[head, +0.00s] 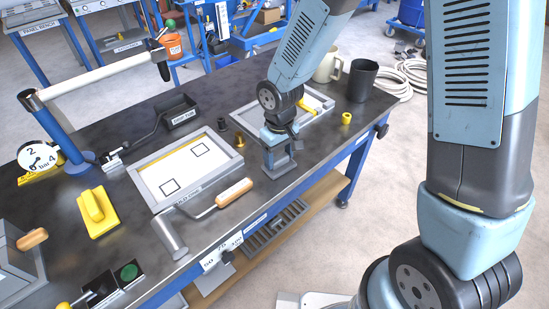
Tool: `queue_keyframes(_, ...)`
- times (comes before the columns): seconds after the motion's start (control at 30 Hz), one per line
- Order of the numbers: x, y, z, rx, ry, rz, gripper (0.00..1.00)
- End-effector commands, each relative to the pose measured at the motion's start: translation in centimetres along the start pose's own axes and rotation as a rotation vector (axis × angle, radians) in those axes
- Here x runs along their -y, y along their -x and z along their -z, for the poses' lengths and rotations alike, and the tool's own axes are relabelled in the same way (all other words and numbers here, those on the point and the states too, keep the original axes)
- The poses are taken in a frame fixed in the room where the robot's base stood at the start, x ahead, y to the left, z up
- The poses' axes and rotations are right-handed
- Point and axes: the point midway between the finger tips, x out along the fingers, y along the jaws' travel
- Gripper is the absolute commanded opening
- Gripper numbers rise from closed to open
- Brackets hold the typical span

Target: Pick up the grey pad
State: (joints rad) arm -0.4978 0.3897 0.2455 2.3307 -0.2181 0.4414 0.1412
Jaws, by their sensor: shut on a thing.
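My gripper (280,160) points down at the right part of the dark bench top, between the framed white panel and the grey tray. Its jaws are shut on a small grey thing, most likely the grey pad, which shows only in part at the fingertips. The jaws and wrist hide the rest of it. I cannot tell whether it touches the bench top.
The framed panel (184,174), a wooden-handled roller (170,236) and two small bushings (239,140) lie left of my gripper. The grey tray (243,114) and dark cup (362,80) stand behind. A yellow float (98,213) lies further left. The bench's front edge is close.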

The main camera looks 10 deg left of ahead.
Motion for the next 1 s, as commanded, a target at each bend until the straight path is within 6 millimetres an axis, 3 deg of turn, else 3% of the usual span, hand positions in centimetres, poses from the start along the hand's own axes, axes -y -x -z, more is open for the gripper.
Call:
queue_keyframes(0.27, 0.0, 3.4, -0.2, -0.004, -0.001, -0.001, 0.36)
queue_keyframes(0.67, 0.2, 9.0, -5.1, -0.004, -0.002, -0.002, 0.36)
queue_keyframes(1.0, 0.5, 11.4, -10.7, -0.003, -0.001, -0.002, 0.36)
